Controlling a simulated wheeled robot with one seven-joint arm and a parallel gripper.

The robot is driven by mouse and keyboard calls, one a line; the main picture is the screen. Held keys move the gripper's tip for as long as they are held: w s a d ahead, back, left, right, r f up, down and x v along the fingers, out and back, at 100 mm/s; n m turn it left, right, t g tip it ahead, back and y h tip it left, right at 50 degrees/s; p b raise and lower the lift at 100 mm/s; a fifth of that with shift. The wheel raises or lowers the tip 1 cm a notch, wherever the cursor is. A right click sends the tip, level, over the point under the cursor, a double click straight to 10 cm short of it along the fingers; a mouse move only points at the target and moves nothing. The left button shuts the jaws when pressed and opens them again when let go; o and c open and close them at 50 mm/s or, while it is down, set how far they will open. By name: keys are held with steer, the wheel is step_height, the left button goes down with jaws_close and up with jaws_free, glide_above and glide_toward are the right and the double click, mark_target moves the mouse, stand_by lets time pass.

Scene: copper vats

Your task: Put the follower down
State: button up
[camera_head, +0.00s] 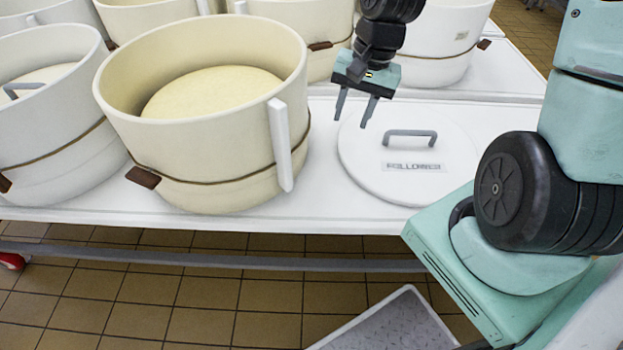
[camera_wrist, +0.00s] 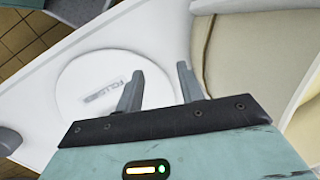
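The follower (camera_head: 400,168) is a round white disc with a grey bar handle and a printed label reading FOLLOWER. It lies flat on the white table to the right of the large cream vat. It also shows in the wrist view (camera_wrist: 85,80), with its label visible. My gripper (camera_head: 357,112) is above the follower's upper left side, apart from the handle. Its two fingers are spread with nothing between them. In the wrist view the fingers (camera_wrist: 158,85) are also apart and empty.
The cream vat (camera_head: 205,160) holding a pale cheese mass stands left of the follower, close to my gripper. More vats, including a white one (camera_head: 45,140), stand left and behind. The table's front edge (camera_head: 270,226) is near. A grey-topped step (camera_head: 390,325) stands on the tiled floor.

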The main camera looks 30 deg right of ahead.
steer(key=s+a+r+n+h, duration=0.1)
steer(key=s+a+r+n, duration=0.2)
steer(key=s+a+n, duration=0.5)
steer(key=s+a+r+n, duration=0.3)
steer(key=s+a+n, duration=0.4)
steer(key=a, duration=0.3)
steer(key=shift+s+a+r+n+h, duration=0.15)
steer(key=shift+s+r+n+h, duration=0.2)
steer(key=shift+n, duration=0.35)
step_height(320, 180, up, 17)
steer(key=p, duration=1.7)
steer(key=shift+r, duration=0.15)
steer(key=shift+s, duration=0.1)
